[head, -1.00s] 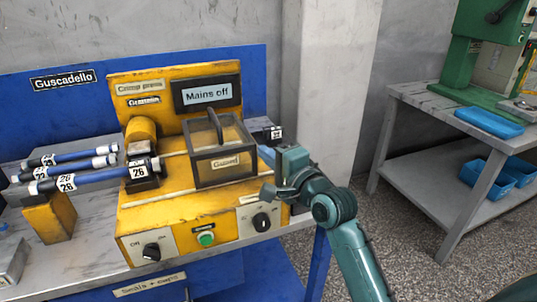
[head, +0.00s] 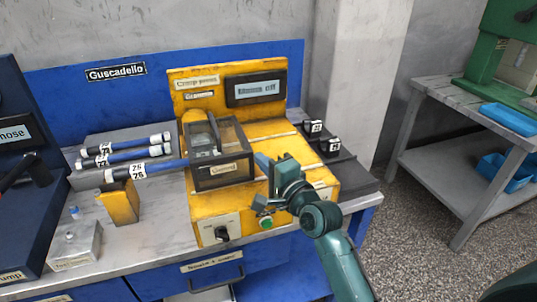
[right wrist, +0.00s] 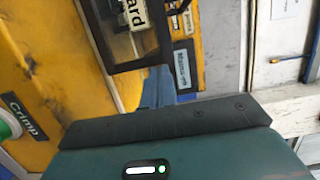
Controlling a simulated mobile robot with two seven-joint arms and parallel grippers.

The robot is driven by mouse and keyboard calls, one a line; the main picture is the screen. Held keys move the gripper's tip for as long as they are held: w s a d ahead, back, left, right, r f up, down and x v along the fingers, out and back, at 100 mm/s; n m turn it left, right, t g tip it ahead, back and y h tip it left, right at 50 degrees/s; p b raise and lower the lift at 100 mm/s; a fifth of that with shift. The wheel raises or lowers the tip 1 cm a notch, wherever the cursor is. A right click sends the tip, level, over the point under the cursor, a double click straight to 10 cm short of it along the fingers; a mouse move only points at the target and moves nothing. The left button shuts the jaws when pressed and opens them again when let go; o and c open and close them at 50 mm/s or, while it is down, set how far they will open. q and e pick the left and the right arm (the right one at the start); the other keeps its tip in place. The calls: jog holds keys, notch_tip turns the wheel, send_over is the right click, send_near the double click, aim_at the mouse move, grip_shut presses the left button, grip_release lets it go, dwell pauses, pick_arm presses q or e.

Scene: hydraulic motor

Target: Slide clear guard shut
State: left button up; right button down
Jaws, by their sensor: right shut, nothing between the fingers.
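The clear guard (head: 222,182), a dark-framed box with a handle on top and a label on its front, sits at the left of the yellow crimp press (head: 262,197). It stands over the crimping spot, and the blue hose (head: 160,169) reaches its left side. My right gripper (head: 262,163) is shut and empty, its fingertips just right of the guard's right side; I cannot tell whether they touch it. The right wrist view shows the guard's dark frame (right wrist: 125,62) just beyond the blue fingertips (right wrist: 157,88). My left gripper is not in view.
Several labelled hoses (head: 125,150) lie left of the press by a yellow stand (head: 120,206). Black dies (head: 328,146) stand at the right. A dark blue machine (head: 30,170) is at the far left. The press's right top is bare beyond my gripper.

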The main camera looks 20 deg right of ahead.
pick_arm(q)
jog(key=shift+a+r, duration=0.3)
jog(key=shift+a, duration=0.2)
pick_arm(e)
jog(key=shift+a, duration=1)
pick_arm(q)
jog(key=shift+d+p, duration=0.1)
jog(key=shift+p, duration=0.2)
